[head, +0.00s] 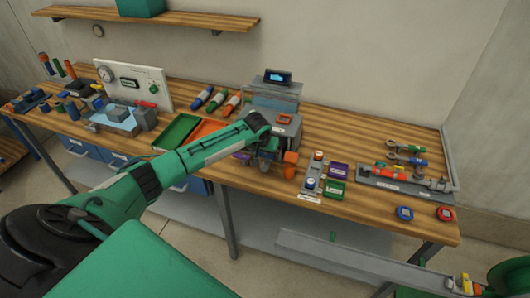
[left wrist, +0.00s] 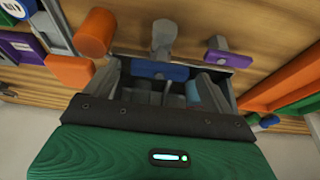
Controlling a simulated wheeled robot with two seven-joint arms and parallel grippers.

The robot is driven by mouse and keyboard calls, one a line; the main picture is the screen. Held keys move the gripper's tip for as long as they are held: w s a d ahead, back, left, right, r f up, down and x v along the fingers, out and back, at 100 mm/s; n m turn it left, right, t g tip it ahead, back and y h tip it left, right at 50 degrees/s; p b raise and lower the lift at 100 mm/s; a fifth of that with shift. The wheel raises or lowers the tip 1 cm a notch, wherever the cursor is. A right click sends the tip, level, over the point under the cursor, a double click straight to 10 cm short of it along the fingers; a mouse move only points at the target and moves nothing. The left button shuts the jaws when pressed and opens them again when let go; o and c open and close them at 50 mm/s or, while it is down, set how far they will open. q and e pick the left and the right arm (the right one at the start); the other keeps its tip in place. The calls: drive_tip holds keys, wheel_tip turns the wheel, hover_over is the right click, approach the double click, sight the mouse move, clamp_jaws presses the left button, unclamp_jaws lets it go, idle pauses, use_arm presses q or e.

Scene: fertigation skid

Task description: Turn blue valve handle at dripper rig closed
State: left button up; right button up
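The blue valve handle (left wrist: 160,70) shows in the left wrist view as a short bar below a grey post (left wrist: 163,35). My left gripper (left wrist: 160,88) is open, with one grey finger on each side of the handle and a gap to each. I cannot tell how deep the fingertips reach. In the head view my left gripper (head: 268,152) is over the bench's front part, and it hides the blue handle. A purple handle (left wrist: 228,58) sits to the right of the blue one in the wrist view. My right gripper is not in view.
An orange cylinder (head: 291,160) stands close to the right of my left gripper. Green (head: 177,132) and orange (head: 212,130) trays lie left of it. A switch block (head: 314,172) and purple (head: 338,171) and green (head: 335,189) boxes are to the right.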

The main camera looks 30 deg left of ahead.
use_arm(q)
drive_tip(key=shift+r, duration=0.1)
drive_tip(key=b+v, duration=0.3)
drive_tip(key=v, duration=1)
drive_tip(key=shift+s+r, duration=0.2)
drive_tip(key=shift+s, duration=0.05)
